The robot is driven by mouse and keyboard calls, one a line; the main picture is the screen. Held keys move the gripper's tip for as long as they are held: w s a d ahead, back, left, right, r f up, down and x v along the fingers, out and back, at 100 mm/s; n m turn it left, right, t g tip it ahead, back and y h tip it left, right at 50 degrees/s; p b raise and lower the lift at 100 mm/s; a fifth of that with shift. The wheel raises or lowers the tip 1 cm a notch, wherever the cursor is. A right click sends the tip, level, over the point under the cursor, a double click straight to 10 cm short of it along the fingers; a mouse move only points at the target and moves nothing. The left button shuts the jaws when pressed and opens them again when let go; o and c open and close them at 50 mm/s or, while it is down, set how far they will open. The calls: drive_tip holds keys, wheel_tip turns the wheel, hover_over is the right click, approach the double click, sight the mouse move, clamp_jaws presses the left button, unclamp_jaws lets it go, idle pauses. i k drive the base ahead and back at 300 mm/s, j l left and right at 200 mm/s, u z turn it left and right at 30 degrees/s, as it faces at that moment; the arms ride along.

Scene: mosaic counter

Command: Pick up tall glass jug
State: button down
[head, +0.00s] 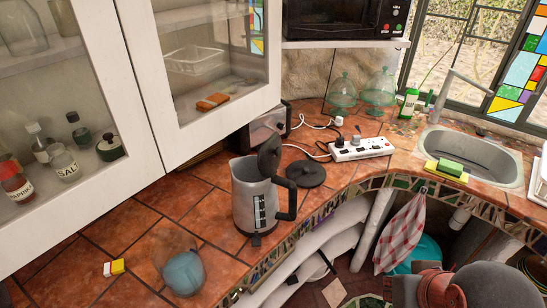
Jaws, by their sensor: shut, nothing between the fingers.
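I cannot tell for sure which vessel is the tall glass jug. A clear glass vessel (168,243) stands upright near the counter's front edge at lower left, with something blue in or behind its lower part. Another clear glass vessel (22,28) stands on the upper shelf behind the left cabinet door. Two green-tinted glass vessels, a left one (343,92) and a right one (379,90), stand at the back of the counter. I cannot make out my gripper in the head view.
A metal kettle (254,200) with its lid raised stands mid-counter, beside a dark round disc (305,173). A power strip (361,149) with cables lies behind. A small yellow-white block (114,267) lies at left. The sink (480,155) is at right. White cabinets (150,100) overhang the left.

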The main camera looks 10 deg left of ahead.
sight(175, 255)
drive_tip(key=u, duration=1.75)
